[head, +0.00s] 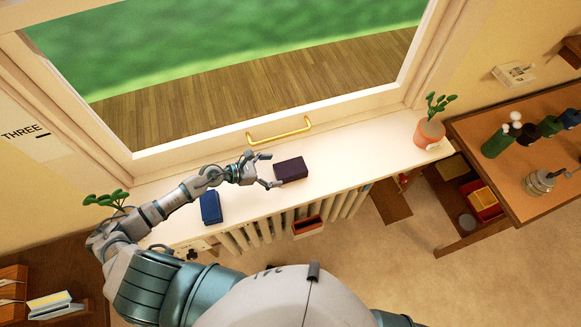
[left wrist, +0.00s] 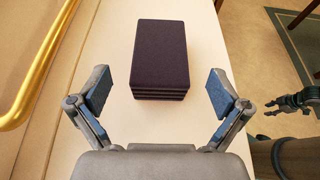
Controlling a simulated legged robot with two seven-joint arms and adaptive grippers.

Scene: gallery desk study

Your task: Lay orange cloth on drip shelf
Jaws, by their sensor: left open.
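My left gripper (head: 264,170) is open over the white window sill, just left of a dark purple folded stack (head: 291,169). In the left wrist view the layered stack (left wrist: 159,58) lies ahead of the open, empty fingers (left wrist: 158,92), not touching them. I see no cloth that is clearly orange. A small reddish-orange tray or box (head: 307,227) hangs below the sill's front edge; I cannot tell whether it is the drip shelf. A dark jointed hand, likely my right gripper (left wrist: 293,103), shows at the right edge of the left wrist view.
A blue folded item (head: 210,208) lies on the sill (head: 360,155). A potted plant (head: 429,132) stands at the sill's right end. A radiator (head: 260,233) is below. A wooden desk (head: 540,160) with bottles stands right.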

